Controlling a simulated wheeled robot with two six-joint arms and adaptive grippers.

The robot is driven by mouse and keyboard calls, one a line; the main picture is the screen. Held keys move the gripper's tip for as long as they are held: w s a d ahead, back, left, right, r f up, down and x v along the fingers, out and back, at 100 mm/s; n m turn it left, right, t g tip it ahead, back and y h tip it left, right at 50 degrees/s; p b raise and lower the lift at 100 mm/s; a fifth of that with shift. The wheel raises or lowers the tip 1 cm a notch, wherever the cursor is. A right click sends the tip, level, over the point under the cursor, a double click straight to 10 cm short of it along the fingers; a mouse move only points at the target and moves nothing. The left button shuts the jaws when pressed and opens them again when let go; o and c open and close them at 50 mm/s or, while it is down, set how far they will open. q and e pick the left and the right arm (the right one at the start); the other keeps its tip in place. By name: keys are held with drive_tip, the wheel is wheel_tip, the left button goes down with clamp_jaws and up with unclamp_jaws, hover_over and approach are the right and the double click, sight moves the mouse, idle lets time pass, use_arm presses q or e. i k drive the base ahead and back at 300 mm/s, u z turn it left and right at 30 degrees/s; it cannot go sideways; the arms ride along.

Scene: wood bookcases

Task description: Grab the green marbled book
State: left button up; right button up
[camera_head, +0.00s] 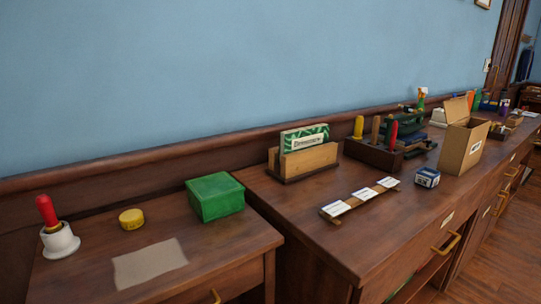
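The green marbled book (304,138) stands upright in a wooden holder (308,161) on the dark wood cabinet top, close to the wall. It has a green and white patterned cover with a pale label. The holder's front panel hides its lower part. Neither of my grippers shows in the head view.
A green box (215,196), a yellow round tin (132,219) and a white pot with a red handle (59,238) stand on the lower left top. A card strip (360,197), a small blue box (427,177), a tool tray (385,155) and an open carton (463,146) lie right.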

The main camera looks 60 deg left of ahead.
sight(295, 140)
drive_tip(key=z, duration=0.6)
drive_tip(key=k, duration=0.1)
drive_tip(key=u, duration=1.4)
